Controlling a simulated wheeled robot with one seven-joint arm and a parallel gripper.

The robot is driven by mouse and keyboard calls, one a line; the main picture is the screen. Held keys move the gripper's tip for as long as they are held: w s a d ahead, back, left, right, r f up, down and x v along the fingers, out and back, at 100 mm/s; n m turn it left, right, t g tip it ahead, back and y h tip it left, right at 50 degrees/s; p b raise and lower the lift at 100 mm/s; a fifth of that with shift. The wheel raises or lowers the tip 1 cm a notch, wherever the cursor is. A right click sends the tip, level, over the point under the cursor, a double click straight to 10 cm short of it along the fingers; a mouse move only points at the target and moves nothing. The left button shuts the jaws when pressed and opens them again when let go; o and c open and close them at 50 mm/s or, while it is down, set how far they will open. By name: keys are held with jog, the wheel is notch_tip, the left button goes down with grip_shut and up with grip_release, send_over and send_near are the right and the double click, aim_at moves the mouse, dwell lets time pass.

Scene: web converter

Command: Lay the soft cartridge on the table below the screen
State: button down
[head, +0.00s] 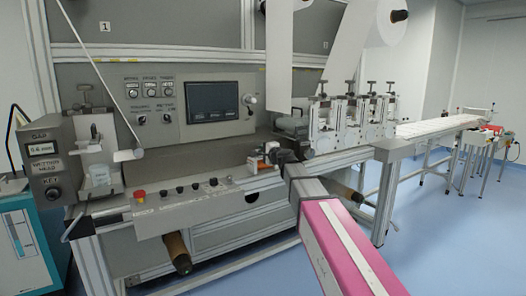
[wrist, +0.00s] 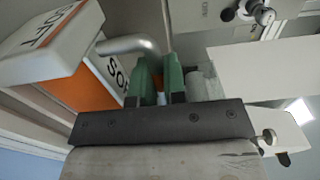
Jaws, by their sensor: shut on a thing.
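The soft cartridge (wrist: 85,82) is a white and orange block with "SOFT" lettering on its white parts and a bent grey metal handle. It fills the left of the wrist view. My gripper (wrist: 160,75) has green fingers closed on the cartridge's handle. In the head view the small orange and white cartridge (head: 259,164) hangs at the left of my gripper (head: 275,155), in front of the machine. The screen (head: 213,102) is dark, up and left of them. The grey table (head: 195,160) below the screen looks bare in its middle.
A control panel with buttons (head: 183,198) fronts the table. A roller unit (head: 350,120) with white web stands right of my gripper. A white cup-like part (head: 100,175) and a display box (head: 47,160) are at the left. A conveyor (head: 435,127) extends right.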

jog(key=c, duration=1.2)
grip_release()
jog(key=shift+f, duration=0.1)
jog(key=shift+s+d, duration=0.1)
jog(key=shift+s, duration=0.1)
jog(key=v, duration=1.2)
jog(key=s+d+f+n+g+h, duration=0.2)
jog(key=s+f+n+g, duration=0.15)
jog(key=f, duration=0.75)
jog(key=s+d+f+n+g+h, duration=0.1)
jog(key=s+d+f+n+g, duration=0.2)
jog(key=f, duration=0.9)
jog(key=s+d+f+n+g+h, duration=0.1)
jog(key=s+d+f+g+h, duration=0.1)
jog(key=s+f, duration=0.3)
jog(key=s+d+f+n+g+h, duration=0.2)
jog(key=s+d+f+g, duration=0.1)
jog(key=s+d+f, duration=0.2)
jog(key=s+d+f+n+g+h, duration=0.1)
jog(key=s+d+f+g+h, duration=0.2)
jog(key=s+f, duration=0.3)
jog(key=shift+s+d+f+n+g, duration=0.2)
jog(key=shift+d+f, duration=0.1)
jog(key=shift+f, duration=0.3)
jog(key=shift+s+d+f+n+g, duration=0.15)
jog(key=shift+d+f, duration=0.15)
jog(key=shift+f, duration=0.35)
